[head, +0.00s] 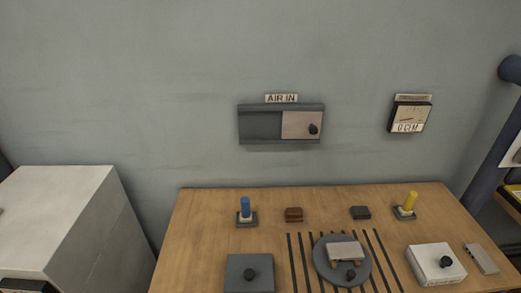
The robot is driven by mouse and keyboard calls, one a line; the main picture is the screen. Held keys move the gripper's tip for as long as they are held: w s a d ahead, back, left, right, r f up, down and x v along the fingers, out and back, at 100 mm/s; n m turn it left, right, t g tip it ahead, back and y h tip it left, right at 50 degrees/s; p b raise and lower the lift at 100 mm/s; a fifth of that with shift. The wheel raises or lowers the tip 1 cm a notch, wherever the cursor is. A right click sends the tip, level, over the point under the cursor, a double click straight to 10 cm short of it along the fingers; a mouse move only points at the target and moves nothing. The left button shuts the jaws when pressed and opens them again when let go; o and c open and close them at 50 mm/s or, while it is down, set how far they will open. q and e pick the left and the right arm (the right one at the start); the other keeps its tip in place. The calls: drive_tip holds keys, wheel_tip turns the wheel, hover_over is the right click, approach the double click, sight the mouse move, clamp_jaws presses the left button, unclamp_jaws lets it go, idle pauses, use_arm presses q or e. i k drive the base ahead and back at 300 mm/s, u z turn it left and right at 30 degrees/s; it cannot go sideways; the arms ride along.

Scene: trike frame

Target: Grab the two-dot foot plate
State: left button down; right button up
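No dots can be made out, so I cannot tell which piece is the two-dot foot plate. A small dark plate (241,223) sits at the table's back left with a blue-topped peg (245,204) upright on it. A similar plate (400,215) sits at the back right under a tilted yellow-topped peg (410,201). A small dark block (361,212) and a reddish-brown block (293,214) lie between them. Neither of my grippers is in view.
The wooden table (200,235) has dark slots and a round grey disc (322,264) bearing a small bridge-like piece (345,249). A grey box (237,272) and white box (428,255) have black knobs. A wall panel (260,125) hangs behind; a pale cabinet (60,215) stands left.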

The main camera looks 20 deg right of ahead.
sight(343, 252)
drive_tip(key=z, duration=3.75)
drive_tip(key=i, duration=2.25)
drive_tip(key=u, duration=3.1)
